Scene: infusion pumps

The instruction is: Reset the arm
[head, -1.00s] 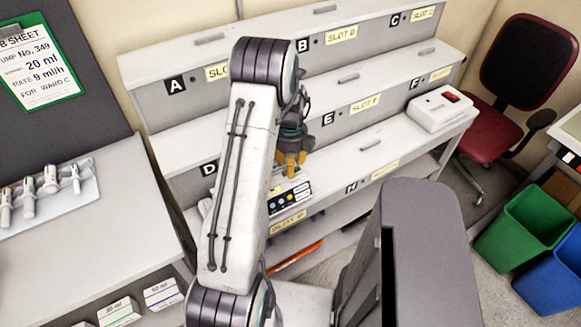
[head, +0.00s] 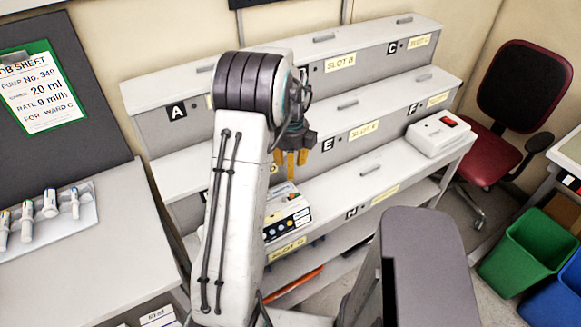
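My gripper (head: 290,164) shows in the head view with its orange fingers pointing down, in front of the tiered slot rack (head: 380,168). The fingers look apart, with nothing seen between them. Below it, an infusion pump (head: 288,208) with a dark panel and coloured buttons sits on the lowest step; my arm hides its left part. The gripper is above the pump and looks clear of it.
A white device with a red display (head: 438,135) sits at the rack's right end. A red chair (head: 510,120), green bin (head: 522,245) and blue bin (head: 555,292) stand right. Syringes on a tray (head: 80,225) and a job sheet (head: 42,88) are left.

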